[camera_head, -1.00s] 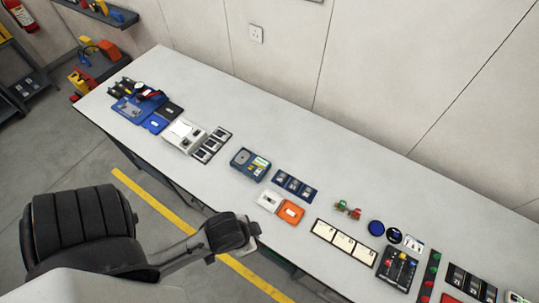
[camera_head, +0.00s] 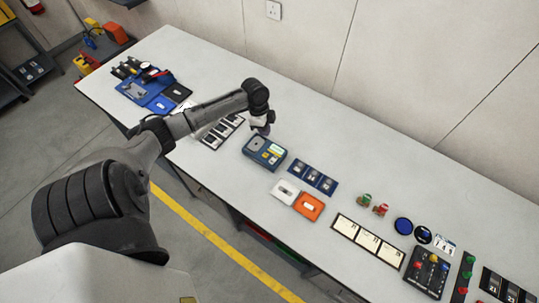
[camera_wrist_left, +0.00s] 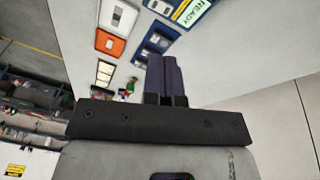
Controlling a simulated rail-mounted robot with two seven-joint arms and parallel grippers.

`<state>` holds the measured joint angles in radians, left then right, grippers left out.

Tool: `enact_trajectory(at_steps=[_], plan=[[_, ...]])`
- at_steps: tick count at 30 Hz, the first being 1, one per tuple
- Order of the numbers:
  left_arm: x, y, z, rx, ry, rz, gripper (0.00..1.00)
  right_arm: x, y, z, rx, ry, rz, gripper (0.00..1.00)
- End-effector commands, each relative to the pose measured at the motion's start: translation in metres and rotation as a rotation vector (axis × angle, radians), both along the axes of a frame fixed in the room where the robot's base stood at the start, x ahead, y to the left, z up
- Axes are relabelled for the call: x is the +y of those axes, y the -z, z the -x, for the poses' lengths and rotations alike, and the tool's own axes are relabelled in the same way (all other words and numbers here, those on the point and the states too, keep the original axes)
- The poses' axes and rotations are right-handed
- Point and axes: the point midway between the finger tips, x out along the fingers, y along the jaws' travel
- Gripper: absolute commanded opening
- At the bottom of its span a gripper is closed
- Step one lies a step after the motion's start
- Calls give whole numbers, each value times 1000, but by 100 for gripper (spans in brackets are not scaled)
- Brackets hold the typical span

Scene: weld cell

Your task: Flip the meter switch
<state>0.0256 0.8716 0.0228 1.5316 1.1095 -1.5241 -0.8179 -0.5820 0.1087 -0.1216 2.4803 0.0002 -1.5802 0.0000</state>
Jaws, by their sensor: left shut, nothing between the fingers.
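The meter (camera_head: 265,153) is a dark teal box with a grey panel and a pale yellow-green display, lying on the white bench. My left gripper (camera_head: 264,130) is above the bench, just behind the meter in the head view. Its dark fingers (camera_wrist_left: 166,78) are shut and empty in the wrist view. There, part of the meter (camera_wrist_left: 188,10) shows at the top edge, with a green display reading READY. The switch is too small to make out. My right gripper is not in view.
A blue three-part panel (camera_head: 313,178), a white switch plate (camera_head: 285,191) and an orange switch plate (camera_head: 309,206) lie right of the meter. A dark-framed panel (camera_head: 222,132) lies left, partly behind my arm. The bench behind is clear up to the wall.

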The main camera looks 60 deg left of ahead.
Motion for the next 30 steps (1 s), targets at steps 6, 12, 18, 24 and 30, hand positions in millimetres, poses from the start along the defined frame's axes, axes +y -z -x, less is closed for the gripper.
enact_trajectory(at_steps=[6, 12, 18, 24, 30], plan=[[-9, -3, -2, -78, 249, 26, 0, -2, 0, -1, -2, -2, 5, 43], [-11, 4, -2, -96, 321, 21, 0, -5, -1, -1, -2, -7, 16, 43], [-19, 31, -5, -96, 322, 21, 0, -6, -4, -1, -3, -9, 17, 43], [-30, 68, -8, -96, 322, 21, 0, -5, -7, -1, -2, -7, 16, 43], [-38, 99, -10, -96, 321, 20, 0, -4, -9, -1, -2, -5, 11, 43]])
